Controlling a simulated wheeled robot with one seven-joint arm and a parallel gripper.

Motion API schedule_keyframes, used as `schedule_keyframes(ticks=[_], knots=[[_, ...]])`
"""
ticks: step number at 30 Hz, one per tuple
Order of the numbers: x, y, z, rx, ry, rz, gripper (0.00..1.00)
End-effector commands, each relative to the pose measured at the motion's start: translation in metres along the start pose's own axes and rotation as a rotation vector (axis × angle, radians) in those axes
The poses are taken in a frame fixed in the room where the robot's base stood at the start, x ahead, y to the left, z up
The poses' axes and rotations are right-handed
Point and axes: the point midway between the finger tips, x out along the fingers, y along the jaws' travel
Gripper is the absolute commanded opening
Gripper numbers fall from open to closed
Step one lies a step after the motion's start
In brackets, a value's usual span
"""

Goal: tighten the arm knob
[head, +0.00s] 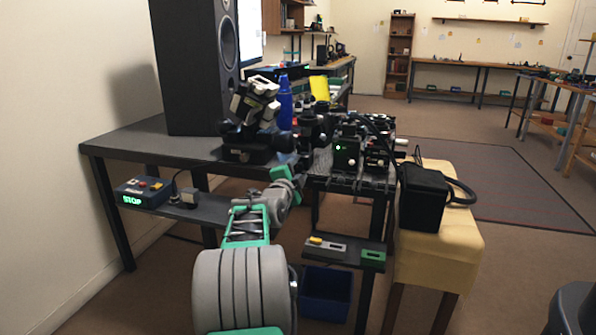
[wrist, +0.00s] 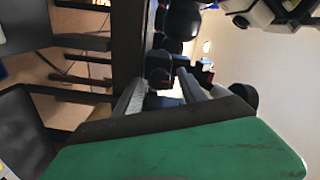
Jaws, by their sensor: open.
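A black-and-white device (head: 258,100) with a tilted upper part stands on the table, on a black base. A dark rounded part (head: 283,142) shows at the right of this base; I cannot tell whether it is the arm knob. My gripper is at the table's front edge, largely hidden in the head view. In the wrist view my gripper (wrist: 164,80) is open, with two grey fingers apart. A small dark block-like part (wrist: 160,65) shows between or just beyond the fingertips; contact cannot be told. A dark rounded part (wrist: 183,22) lies further on.
A tall black speaker (head: 190,70) stands behind on the dark table (head: 125,140). A blue bottle (head: 285,98) and crowded black equipment (head: 347,150) stand to the right. A control box marked STOP (head: 145,192) sits low left. A black box (head: 423,195) rests on a yellow stool (head: 455,240).

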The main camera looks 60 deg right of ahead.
Motion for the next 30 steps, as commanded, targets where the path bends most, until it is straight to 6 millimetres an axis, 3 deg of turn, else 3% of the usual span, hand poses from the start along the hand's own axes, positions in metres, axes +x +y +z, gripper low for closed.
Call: schedule_keyframes(ticks=[5,15,25,28,30], knots=[[-0.01,-0.002,0.0,-0.001,-0.001,0.0,0.49],[-0.072,-0.002,0.0,0.0,-0.001,0.0,0.49],[-0.078,0.0,0.0,-0.001,0.0,0.001,0.49],[-0.087,-0.001,0.018,-0.032,-0.045,0.024,0.49],[-0.11,0.0,0.056,-0.11,-0.148,0.073,0.49]])
